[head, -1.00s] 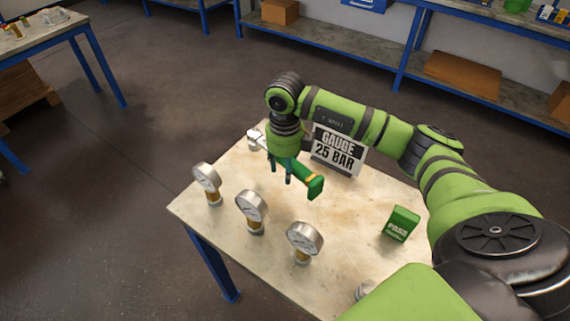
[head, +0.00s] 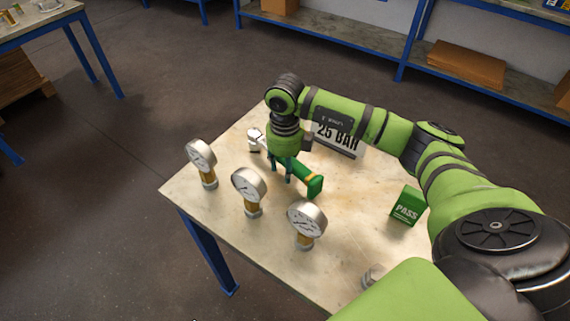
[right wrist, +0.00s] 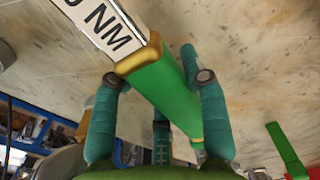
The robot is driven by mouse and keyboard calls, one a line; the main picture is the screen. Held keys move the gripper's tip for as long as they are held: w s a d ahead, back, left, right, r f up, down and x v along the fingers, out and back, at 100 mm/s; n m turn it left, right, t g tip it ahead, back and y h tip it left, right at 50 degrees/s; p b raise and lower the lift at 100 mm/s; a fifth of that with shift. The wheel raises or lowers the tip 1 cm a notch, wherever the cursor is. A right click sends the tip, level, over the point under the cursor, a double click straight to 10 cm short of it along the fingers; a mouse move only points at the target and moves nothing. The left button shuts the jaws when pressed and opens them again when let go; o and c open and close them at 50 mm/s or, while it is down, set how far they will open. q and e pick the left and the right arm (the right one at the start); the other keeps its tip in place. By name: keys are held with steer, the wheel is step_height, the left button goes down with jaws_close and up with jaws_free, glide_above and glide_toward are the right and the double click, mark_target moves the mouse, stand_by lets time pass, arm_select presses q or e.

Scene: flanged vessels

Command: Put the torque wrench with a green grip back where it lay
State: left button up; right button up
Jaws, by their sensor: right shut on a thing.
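The torque wrench with a green grip is in my right gripper (head: 281,177) in the head view. In the right wrist view the two teal fingers (right wrist: 160,95) stand on either side of the wrench's green part (right wrist: 165,88), beside a gold collar and a white label reading "NM". I cannot tell whether the wrench touches the table. My left gripper is not in view.
Several pressure gauges stand upright along the table's (head: 365,205) near left edge, one of them close to the grip (head: 306,220). A green "PASS" block (head: 408,206) stands right. The table between is clear.

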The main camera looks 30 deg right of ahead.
steer(key=shift+f+b, duration=0.35)
steer(key=shift+b, duration=0.05)
steer(key=o, duration=1.4)
steer(key=shift+c, duration=0.2)
steer(key=shift+f, duration=0.1)
step_height(320, 180, up, 12)
steer(key=shift+r, duration=0.2)
